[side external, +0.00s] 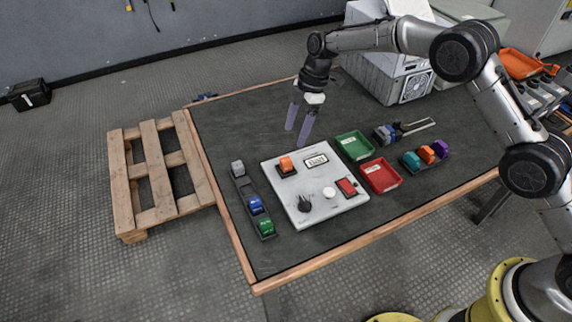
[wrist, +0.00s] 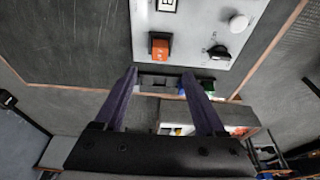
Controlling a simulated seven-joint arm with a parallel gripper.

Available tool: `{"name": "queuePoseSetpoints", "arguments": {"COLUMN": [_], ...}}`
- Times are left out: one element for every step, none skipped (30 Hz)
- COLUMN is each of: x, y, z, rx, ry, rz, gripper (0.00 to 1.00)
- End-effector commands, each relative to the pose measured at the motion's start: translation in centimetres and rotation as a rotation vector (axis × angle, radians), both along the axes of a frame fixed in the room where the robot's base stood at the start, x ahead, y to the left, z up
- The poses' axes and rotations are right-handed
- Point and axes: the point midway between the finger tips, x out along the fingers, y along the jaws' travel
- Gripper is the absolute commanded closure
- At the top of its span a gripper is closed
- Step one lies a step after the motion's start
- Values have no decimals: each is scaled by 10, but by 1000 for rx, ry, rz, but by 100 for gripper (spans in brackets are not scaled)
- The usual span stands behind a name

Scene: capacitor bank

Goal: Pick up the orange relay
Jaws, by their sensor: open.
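An orange relay (side external: 286,164) sits in a dark socket at the upper left of the white panel (side external: 318,212). It also shows in the wrist view (wrist: 160,47), just beyond my fingertips. A second orange block (side external: 427,154) stands in a rack at the right, between a teal and a purple block. My gripper (side external: 296,137) is open and empty, with its two purple fingers pointing down above the table near the panel's far edge. In the wrist view the gap between my fingertips (wrist: 159,73) is clear and lines up roughly with the orange relay.
The panel also carries a black knob (side external: 304,204), a white button (side external: 329,192), a red switch (side external: 346,187) and a display (side external: 316,160). A rack with grey, blue and green blocks (side external: 256,206) lies left. Green (side external: 354,146) and red (side external: 380,176) trays lie right.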

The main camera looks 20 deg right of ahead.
Motion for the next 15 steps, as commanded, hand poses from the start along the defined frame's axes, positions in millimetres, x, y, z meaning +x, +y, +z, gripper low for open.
{"name": "queuePoseSetpoints", "arguments": {"x": [-1,-1,-1,-1,0,-1,-1,0,0,0,0,0,0,0,-1], "y": [3,4,6,8,9,10,11,12,13,13,14,14,14,15,15], "z": [-11,-17,-24,-28,-32,-38,-41,-43,-46,-47,-49,-50,-52,-55,-59], "rx": [-1,-1,-1,-1,-1,-1,-1,-1,0,0,0,0,0,0,0], "ry": [5,4,4,3,2,2,2,2,0,0,-1,0,0,1,2], "rz": [1,1,2,2,1,1,1,1,1,1,1,1,1,1,1], "gripper": [28,28,28,28,28,28,28,28,28,28,28,28,28,28,28]}}
